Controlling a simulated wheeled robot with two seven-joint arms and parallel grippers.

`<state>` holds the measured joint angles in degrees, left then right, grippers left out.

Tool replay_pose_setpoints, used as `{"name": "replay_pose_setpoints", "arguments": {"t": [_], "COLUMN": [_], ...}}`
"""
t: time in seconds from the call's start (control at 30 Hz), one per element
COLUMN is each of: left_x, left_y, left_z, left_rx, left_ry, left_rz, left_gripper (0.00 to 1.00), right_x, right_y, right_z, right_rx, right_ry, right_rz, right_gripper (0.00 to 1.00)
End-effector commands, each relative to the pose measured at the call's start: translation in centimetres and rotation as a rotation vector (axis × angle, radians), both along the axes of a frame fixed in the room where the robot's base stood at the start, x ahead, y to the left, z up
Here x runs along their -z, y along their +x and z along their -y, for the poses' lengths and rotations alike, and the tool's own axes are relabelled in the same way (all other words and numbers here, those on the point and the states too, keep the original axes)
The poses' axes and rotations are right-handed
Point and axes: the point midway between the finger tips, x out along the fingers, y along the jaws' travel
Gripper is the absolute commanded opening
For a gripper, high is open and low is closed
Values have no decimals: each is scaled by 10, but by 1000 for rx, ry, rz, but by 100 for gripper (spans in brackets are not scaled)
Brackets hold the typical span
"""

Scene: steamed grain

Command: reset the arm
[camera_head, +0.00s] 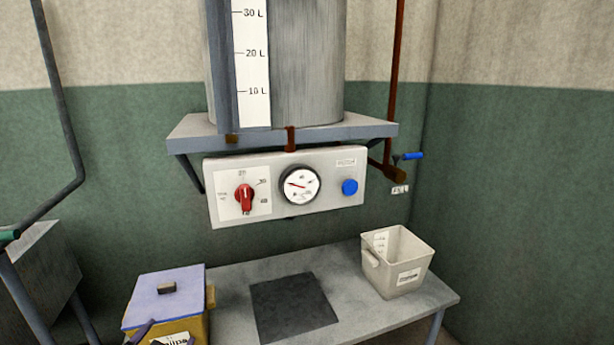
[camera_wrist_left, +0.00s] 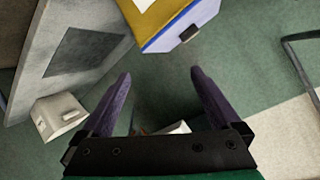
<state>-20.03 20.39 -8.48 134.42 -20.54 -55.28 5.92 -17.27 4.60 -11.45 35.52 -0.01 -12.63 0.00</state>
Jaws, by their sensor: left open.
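My left gripper (camera_wrist_left: 160,92) is open, with nothing between its two dark purple fingers in the left wrist view. In the head view only its fingertips (camera_head: 150,333) show at the bottom left edge, in front of a yellow box with a lilac lid (camera_head: 180,285). The box also shows at the top of the left wrist view (camera_wrist_left: 165,18), apart from the fingers. My right gripper is not in view.
A metal table (camera_head: 235,277) bears a dark square plate (camera_head: 292,306) and a white bin (camera_head: 405,272). Above it hang a control panel (camera_head: 325,185) with red knob, gauge and blue button, and a shelf (camera_head: 350,131) with a tank (camera_head: 300,60). A grey casing (camera_head: 45,270) stands left.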

Motion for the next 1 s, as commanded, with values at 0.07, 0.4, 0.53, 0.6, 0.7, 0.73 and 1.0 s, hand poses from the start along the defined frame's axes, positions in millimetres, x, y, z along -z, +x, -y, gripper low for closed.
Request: {"name": "replay_pose_setpoints", "arguments": {"t": [0.07, 0.4, 0.53, 0.6, 0.7, 0.73, 1.0], "left_x": [42, 140, 174, 197, 233, 244, 366], "left_y": [-29, -155, -157, -155, -155, -157, -216], "left_z": [2, 43, 48, 48, 49, 49, 41], "left_rx": [-50, -108, -107, -109, -111, -112, -117], "left_ry": [-95, -367, -377, -375, -372, -370, -352], "left_rz": [-171, -747, -809, -821, -838, -845, -924], "left_gripper": [97, 97, 97, 97, 97, 97, 97], "right_x": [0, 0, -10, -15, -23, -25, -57], "right_y": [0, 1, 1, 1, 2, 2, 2], "right_z": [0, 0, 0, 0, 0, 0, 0], "right_rx": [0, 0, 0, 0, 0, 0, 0], "right_ry": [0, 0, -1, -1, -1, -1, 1], "right_rz": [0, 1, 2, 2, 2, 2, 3], "right_gripper": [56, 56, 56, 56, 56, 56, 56]}}
